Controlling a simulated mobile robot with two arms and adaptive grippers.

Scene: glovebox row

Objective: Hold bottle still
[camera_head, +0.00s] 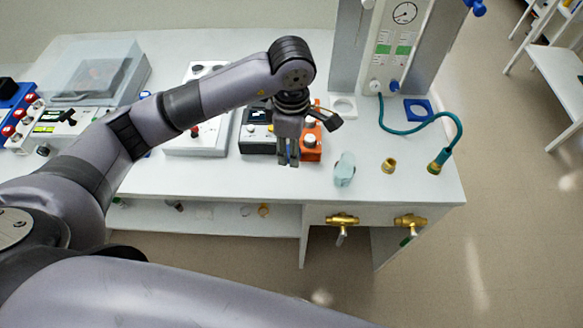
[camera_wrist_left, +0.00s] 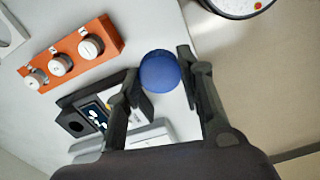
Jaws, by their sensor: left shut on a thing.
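My left gripper (camera_head: 288,160) points down over the front of the bench, just left of the orange block with knobs. In the left wrist view its fingers (camera_wrist_left: 160,85) are shut on a round blue-topped thing, which I take to be the bottle (camera_wrist_left: 160,70); only its top shows there. In the head view the gripper hides it, so I cannot tell its body or whether it touches the bench. A separate pale translucent vessel (camera_head: 344,170) stands on the bench to the right. My right gripper is not in view.
The orange block (camera_head: 312,142) and a black device (camera_head: 258,131) stand close to the gripper. A brass fitting (camera_head: 389,165) and a teal hose (camera_head: 458,130) lie to the right. Brass valves (camera_head: 342,220) stick out below the bench's front edge.

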